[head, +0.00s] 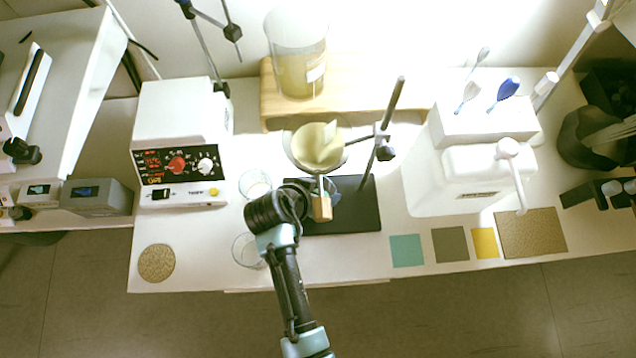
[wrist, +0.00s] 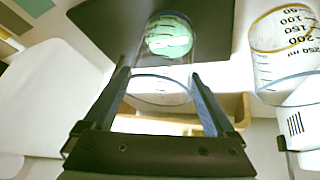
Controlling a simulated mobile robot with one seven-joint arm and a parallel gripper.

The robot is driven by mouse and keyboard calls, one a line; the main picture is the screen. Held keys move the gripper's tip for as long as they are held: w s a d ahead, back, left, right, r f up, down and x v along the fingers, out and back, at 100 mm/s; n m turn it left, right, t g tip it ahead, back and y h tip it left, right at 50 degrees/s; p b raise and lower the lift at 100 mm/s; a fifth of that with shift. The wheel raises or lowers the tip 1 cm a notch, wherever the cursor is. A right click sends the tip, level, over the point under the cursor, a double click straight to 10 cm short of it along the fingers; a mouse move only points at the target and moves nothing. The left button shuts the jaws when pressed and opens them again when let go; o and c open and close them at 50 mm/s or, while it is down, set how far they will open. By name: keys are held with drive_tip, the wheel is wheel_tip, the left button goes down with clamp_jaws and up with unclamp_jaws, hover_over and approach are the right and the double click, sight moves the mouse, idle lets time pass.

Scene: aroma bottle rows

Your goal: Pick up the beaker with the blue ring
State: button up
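A clear glass beaker (wrist: 160,88) lies between my gripper's two fingers in the wrist view. A pale green patch (wrist: 168,36) shows inside its far end, over a black plate. I cannot make out a blue ring on it. My gripper (wrist: 161,72) has its fingers apart, one along each side of this beaker, with no clear gap; whether they press on it is unclear. In the head view my gripper (head: 318,198) is at the black stand base, partly hiding the glass there. Another beaker (wrist: 285,42) with black volume marks and a yellowish ring is at right in the wrist view.
The stand's black base (head: 362,215) and rod (head: 384,130) are close right of my gripper, with a funnel (head: 316,146) above. Two clear glasses, one behind (head: 255,184) and one in front (head: 247,250), are left. A control box (head: 180,150) stands farther left.

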drive_tip(key=c, duration=1)
drive_tip(key=shift+r, duration=0.1)
